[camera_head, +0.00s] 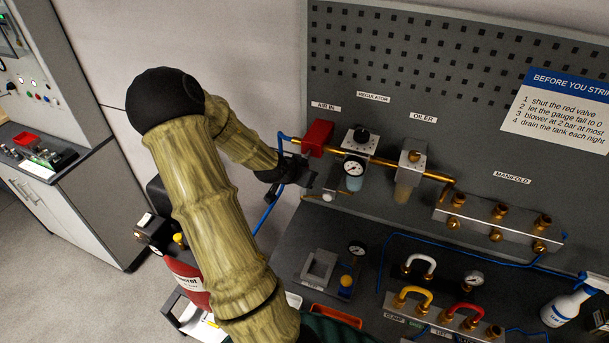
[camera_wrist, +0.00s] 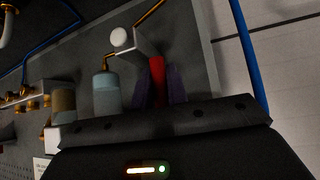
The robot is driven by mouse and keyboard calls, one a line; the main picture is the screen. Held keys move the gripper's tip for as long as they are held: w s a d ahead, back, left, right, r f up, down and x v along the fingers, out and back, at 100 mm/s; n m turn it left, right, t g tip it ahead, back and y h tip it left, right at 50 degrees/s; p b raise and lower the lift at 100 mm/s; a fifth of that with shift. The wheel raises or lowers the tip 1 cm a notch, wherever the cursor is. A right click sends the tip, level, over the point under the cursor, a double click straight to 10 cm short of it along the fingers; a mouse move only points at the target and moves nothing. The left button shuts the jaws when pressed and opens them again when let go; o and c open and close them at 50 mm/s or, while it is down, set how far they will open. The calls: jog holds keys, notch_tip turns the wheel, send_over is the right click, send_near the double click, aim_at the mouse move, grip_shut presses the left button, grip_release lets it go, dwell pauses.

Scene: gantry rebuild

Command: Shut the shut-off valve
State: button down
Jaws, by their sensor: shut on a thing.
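The shut-off valve's red handle (camera_head: 317,137) sits under the AIR IN label at the left end of the air line on the grey panel. My gripper (camera_head: 305,176) is at the valve, coming in from the left; its fingertips are hard to make out in the head view. In the wrist view the red handle (camera_wrist: 157,78) stands between the two purple-grey fingers of my gripper (camera_wrist: 160,88), which are shut on it. The valve body is mostly hidden there.
The regulator (camera_head: 358,143), with gauge and pale bowl, stands just right of the valve. The oiler (camera_head: 408,172) and manifold (camera_head: 480,218) follow. A blue hose (camera_head: 268,210) hangs beside my gripper. A spray bottle (camera_head: 566,304) and coloured-handled fittings stand on the bench below.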

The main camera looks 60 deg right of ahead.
jog(key=c, duration=1.4)
grip_release()
jog(key=shift+a, duration=0.1)
jog(key=p+v, duration=0.2)
jog(key=v, duration=1.5)
jog(key=shift+a+r, duration=0.1)
jog(key=shift+a, duration=0.05)
